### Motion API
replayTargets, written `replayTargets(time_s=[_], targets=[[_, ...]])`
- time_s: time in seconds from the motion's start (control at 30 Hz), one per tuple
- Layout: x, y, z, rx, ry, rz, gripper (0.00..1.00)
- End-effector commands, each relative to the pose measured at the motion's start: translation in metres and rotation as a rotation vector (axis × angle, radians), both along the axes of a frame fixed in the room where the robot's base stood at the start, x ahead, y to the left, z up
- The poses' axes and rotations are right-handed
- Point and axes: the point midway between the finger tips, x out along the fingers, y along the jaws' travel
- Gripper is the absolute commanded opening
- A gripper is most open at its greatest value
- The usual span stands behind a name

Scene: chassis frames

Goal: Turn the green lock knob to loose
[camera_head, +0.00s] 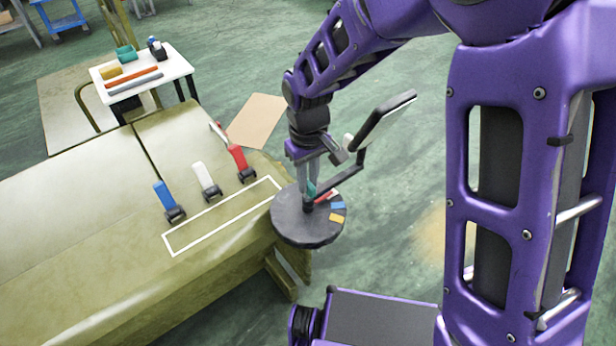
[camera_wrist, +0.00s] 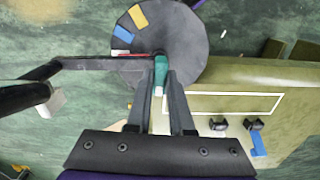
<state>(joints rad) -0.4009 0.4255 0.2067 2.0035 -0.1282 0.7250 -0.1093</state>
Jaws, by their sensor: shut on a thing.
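The green lock knob (camera_wrist: 160,70) stands over a dark round disc (camera_wrist: 188,35) in the wrist view. My gripper (camera_wrist: 161,80) is shut on the knob, one finger on each side. In the head view my gripper (camera_head: 311,176) reaches down to the green knob (camera_head: 311,189), mostly hidden by the fingers, above the disc (camera_head: 300,232). A yellow patch (camera_wrist: 138,17), a blue patch (camera_wrist: 123,34) and a small white patch (camera_wrist: 120,52) lie on the disc. A thin red line (camera_wrist: 133,55) lies beside the knob. I cannot read any label.
A dark bar with a flat panel (camera_head: 382,119) rises beside my gripper. A blue lever (camera_head: 165,194), a white lever (camera_head: 205,177) and a red lever (camera_head: 238,158) stand on the olive bench (camera_head: 60,220). A white side table (camera_head: 150,86) holds small items behind.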

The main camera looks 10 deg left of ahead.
Motion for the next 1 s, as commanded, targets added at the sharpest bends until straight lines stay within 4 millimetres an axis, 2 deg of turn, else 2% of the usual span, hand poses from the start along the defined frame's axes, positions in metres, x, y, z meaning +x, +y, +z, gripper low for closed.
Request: replayTargets(time_s=[0.3,0.73,0.77,0.8,0.9,1.0], targets=[[0.0004,0.0004,0.0006,0.001,-0.001,0.078,0.0],[0.0005,0.0004,0.0005,0.001,-0.002,0.086,0.0],[0.0004,0.0004,0.0005,0.001,-0.002,0.086,0.24],[0.0004,0.0004,0.0005,0.001,-0.002,0.086,0.31],[0.0004,0.0004,0.0004,0.0,-0.001,0.086,0.49],[0.0003,0.0003,0.0003,0.001,-0.001,0.085,0.5]])
